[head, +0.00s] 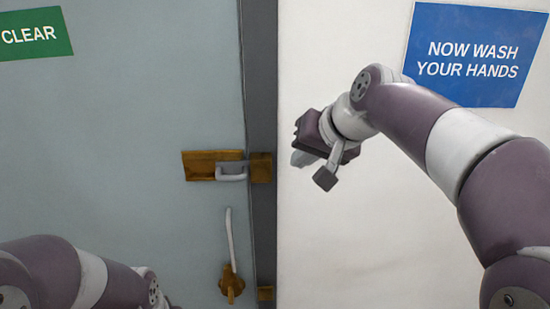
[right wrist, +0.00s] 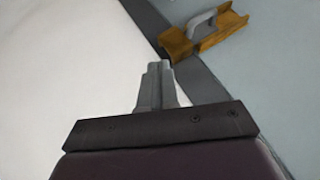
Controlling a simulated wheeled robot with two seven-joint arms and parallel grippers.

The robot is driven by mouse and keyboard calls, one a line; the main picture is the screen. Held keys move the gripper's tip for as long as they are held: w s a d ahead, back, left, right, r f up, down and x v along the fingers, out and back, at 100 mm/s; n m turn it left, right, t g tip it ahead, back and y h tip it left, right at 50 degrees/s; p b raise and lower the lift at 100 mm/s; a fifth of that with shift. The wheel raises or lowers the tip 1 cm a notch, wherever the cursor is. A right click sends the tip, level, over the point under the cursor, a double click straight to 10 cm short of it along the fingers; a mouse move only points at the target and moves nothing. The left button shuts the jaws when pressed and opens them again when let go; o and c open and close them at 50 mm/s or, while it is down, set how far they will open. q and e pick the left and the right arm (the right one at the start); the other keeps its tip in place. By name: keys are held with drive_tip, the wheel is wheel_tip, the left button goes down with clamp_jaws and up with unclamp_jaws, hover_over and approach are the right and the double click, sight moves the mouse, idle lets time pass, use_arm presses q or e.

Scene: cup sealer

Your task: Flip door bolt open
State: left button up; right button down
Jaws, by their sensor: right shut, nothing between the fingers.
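The door bolt (head: 213,166) is a brass plate with a pale grey handle (head: 232,175), on the grey-blue door (head: 130,130) near its right edge. The handle reaches toward a brass keeper (head: 261,167) on the dark frame. My right gripper (head: 300,158) is in front of the white wall, right of the bolt and apart from it. In the right wrist view its fingers (right wrist: 157,72) are shut and empty, with the bolt (right wrist: 215,30) beyond them at upper right. My left arm shows at lower left in the head view; its gripper is out of view.
A long pale lever handle on a brass mount (head: 231,284) sits on the door below the bolt. A dark door frame (head: 261,80) separates door and wall. A green sign (head: 33,35) and a blue sign (head: 474,55) hang above. The wall around my right gripper is clear.

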sight(257, 174)
drive_tip(key=shift+g, duration=0.3)
drive_tip(key=p+x, duration=0.1)
drive_tip(key=x, duration=0.2)
drive_tip(key=a+p+x, duration=0.1)
drive_tip(key=p+x, duration=0.1)
drive_tip(key=x, duration=0.2)
drive_tip(key=a+r+p+x, duration=0.1)
drive_tip(key=x, duration=0.2)
drive_tip(key=shift+a+f+p, duration=0.25)
drive_tip(key=shift+a+p, duration=0.1)
drive_tip(key=shift+w+a+p, duration=0.15)
drive_tip(key=shift+a+p, duration=0.2)
drive_tip(key=shift+a, duration=0.3)
drive_tip(key=shift+a+f, duration=0.15)
drive_tip(key=shift+a, duration=0.1)
